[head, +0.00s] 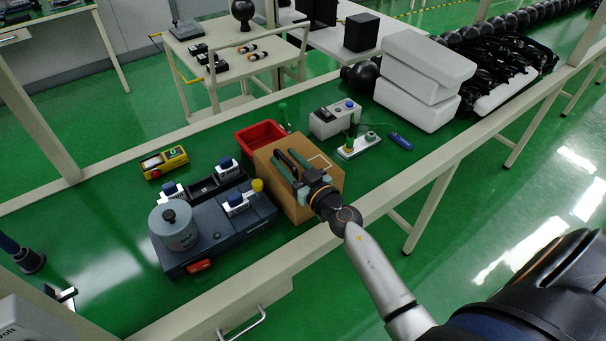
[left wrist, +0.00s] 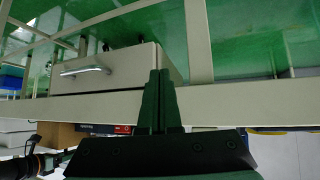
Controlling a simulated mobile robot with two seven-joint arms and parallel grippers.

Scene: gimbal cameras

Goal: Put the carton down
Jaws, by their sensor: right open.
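The carton (head: 323,181), a plain brown box, stands on the green tabletop near the table's front edge in the head view. My right gripper (head: 290,163) is open, its green-padded fingers lying over the carton's top in the picture. The fingers and wrist hide part of the carton; I cannot tell whether they touch it. My left gripper (left wrist: 160,75) shows in the left wrist view with its two dark green fingers together and nothing seen between them.
A red bin (head: 248,140) is behind the carton. A dark grey device with a round pot (head: 174,228) stands left of it. A white-grey box (head: 335,120) and white foam blocks (head: 421,75) are to the right. A drawer (left wrist: 110,72) is near my left gripper.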

